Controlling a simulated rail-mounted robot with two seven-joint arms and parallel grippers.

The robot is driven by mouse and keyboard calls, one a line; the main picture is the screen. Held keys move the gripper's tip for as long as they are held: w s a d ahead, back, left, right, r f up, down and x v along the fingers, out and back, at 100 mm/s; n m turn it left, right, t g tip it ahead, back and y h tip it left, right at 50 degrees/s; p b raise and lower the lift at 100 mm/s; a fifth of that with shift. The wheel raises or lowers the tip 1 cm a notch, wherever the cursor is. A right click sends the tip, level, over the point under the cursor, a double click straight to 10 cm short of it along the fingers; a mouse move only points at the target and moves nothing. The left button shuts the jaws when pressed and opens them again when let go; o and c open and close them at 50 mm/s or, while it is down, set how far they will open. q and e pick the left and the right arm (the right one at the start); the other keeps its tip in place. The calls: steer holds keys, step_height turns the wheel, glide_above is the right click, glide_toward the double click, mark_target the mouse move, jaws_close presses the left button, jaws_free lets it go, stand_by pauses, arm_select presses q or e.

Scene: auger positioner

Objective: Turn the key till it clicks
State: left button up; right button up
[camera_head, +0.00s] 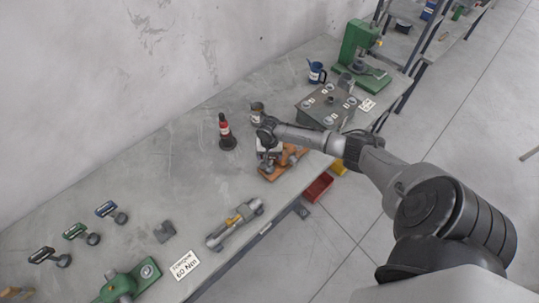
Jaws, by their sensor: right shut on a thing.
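My right gripper (267,146) is shut beside a small fixture with an orange-brown base (270,173), near the front edge of the bench. A pale grey block and darker parts sit on this base. The thing in the jaws is too small and too covered to make out, so I cannot tell the key there or its angle. Several hand tools lie in a row at the left: one with a blue handle (106,209), one green (74,231), one black (42,255). My left gripper is not in view.
A red and black bottle (226,131) and a grey can (257,113) stand behind the fixture. A grey box with round parts (311,111) and a green press (355,46) are farther right. A grey tool with yellow (235,223) lies in front.

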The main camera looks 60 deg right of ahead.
steer(key=c, duration=0.5)
steer(key=shift+o, duration=0.2)
steer(key=shift+r, duration=0.1)
steer(key=shift+r+m+p, duration=0.1)
steer(key=shift+m+p, duration=0.2)
steer(key=shift+p, duration=0.15)
steer(key=shift+m+p, duration=0.7)
steer(key=shift+p, duration=0.05)
